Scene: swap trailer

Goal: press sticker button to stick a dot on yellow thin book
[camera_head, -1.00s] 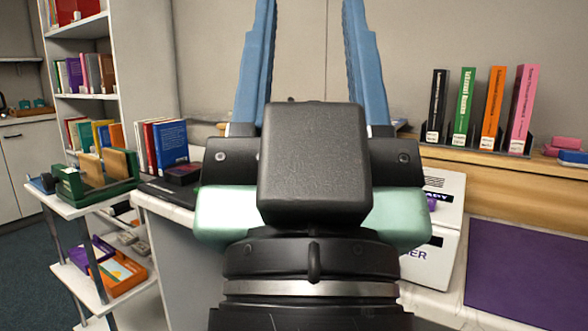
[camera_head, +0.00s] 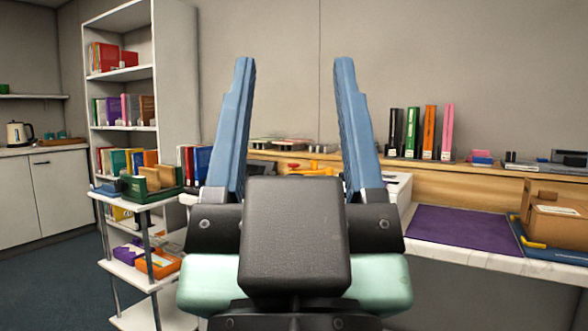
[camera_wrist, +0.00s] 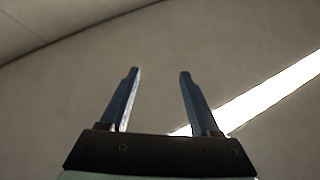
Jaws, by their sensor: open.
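My gripper (camera_head: 294,62) is open and empty, its two blue fingers pointing up in front of the wall. In the wrist view my gripper (camera_wrist: 159,72) shows only bare wall and a bright white strip behind it. I cannot make out a sticker button.
A white shelf cart (camera_head: 172,200) carries a green bin (camera_head: 138,190) at left, before a tall bookshelf (camera_head: 178,85). Black, green, orange and pink binders (camera_head: 429,133) stand on the counter ledge. A purple mat (camera_head: 464,227) and a brown box (camera_head: 556,213) are at right. Floor shows at lower left.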

